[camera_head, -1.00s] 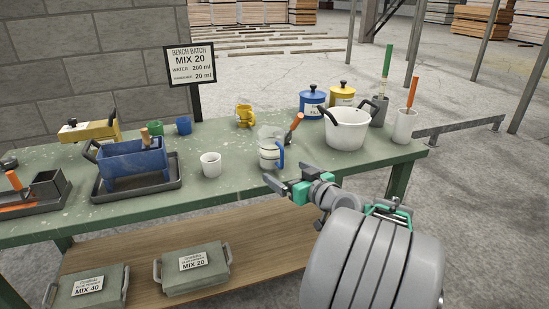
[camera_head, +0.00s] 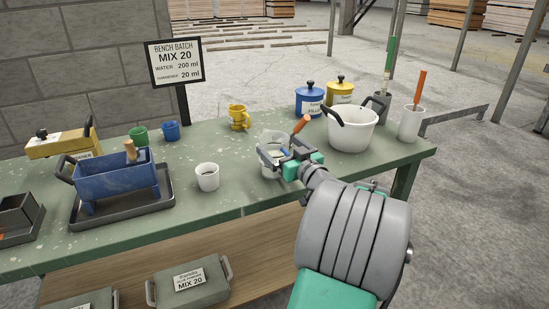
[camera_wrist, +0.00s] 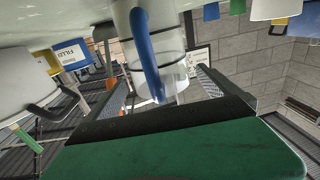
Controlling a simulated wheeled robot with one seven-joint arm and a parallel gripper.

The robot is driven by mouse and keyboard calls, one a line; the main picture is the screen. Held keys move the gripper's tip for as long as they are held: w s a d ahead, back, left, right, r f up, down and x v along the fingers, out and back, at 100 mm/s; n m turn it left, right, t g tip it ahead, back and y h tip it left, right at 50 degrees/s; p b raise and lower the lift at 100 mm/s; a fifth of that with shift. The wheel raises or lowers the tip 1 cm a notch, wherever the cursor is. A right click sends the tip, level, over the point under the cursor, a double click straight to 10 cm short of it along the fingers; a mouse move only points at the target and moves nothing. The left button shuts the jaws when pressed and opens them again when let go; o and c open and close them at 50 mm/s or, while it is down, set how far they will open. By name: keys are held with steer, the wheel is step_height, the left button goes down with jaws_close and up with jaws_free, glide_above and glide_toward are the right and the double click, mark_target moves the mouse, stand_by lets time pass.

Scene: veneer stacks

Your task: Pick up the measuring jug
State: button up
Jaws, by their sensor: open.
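The measuring jug (camera_head: 270,136) is clear with a blue handle and stands upright on the green bench. In the head view my gripper (camera_head: 277,148) is in front of it and hides much of its body and handle. In the wrist view, which is upside down, the jug (camera_wrist: 172,72) shows between my two open fingers, with its blue handle (camera_wrist: 146,50) facing my palm. The fingers are spread to either side of it. I cannot tell whether either one touches it.
An orange-handled tool (camera_head: 300,124) is right behind my gripper. A white pot (camera_head: 352,133) stands to the right, a white cup (camera_head: 207,178) to the left, and a yellow mug (camera_head: 238,118) behind. A blue mould box (camera_head: 115,180) sits farther left.

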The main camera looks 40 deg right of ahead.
steer(key=w, duration=0.2)
steer(key=shift+w+d, duration=0.25)
steer(key=shift+w, duration=0.1)
steer(key=shift+c, duration=0.2)
steer(key=c, duration=2)
steer(key=shift+r, duration=0.2)
